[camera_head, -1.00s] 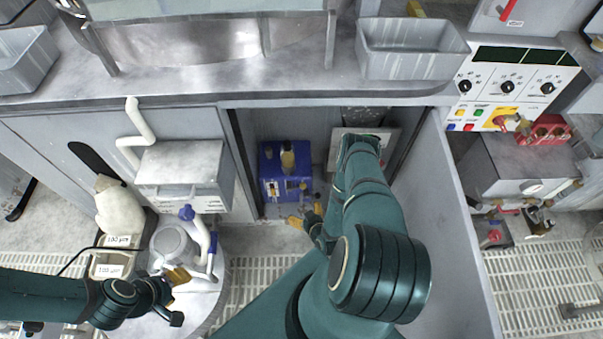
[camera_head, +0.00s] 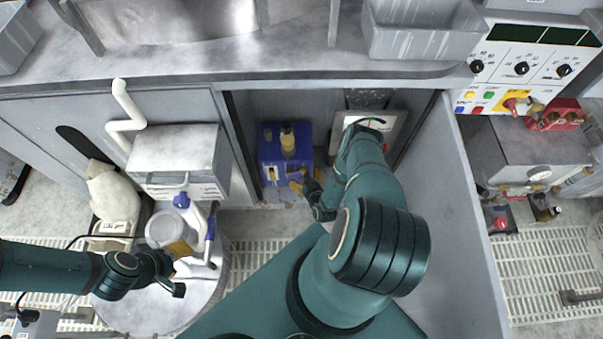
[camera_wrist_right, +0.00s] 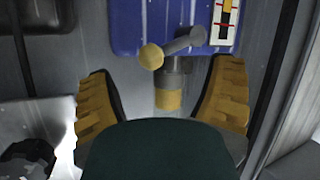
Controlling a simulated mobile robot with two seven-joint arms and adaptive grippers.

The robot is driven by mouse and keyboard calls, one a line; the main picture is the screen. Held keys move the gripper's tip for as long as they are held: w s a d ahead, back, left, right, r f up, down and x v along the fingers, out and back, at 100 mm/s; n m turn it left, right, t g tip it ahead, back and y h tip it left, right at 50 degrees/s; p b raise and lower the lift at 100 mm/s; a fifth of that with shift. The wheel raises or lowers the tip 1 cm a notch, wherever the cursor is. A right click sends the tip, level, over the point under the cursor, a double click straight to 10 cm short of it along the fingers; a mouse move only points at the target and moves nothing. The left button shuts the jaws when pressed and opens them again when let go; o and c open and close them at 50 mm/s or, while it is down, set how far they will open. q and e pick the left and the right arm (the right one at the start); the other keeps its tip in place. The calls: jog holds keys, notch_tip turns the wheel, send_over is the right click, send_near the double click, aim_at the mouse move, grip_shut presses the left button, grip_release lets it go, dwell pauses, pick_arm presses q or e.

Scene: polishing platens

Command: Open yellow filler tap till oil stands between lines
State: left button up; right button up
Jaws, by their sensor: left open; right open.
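A blue oil unit (camera_head: 270,150) with a yellow-topped filler stands inside the open cabinet. In the right wrist view its blue front (camera_wrist_right: 130,25) carries a white level gauge (camera_wrist_right: 228,22) with red lines; I cannot read the oil level surely. Left of the gauge, a tap has a grey lever with a yellow ball knob (camera_wrist_right: 151,57) and a yellow lower end (camera_wrist_right: 168,100). My right gripper (camera_head: 300,183) is open just in front of the unit, its yellow fingers either side of the tap (camera_wrist_right: 165,76), apart from it. My left gripper (camera_head: 180,268) is open beside a grey jug.
The cabinet's open door (camera_head: 470,220) stands right of my right arm. A pale panel (camera_head: 398,125) is behind that arm inside the cabinet. The worktop edge overhangs the cabinet.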

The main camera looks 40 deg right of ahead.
aim_at(302, 172)
jog(key=shift+b+x, duration=0.5)
jog(key=shift+x, duration=1.6)
grip_shut()
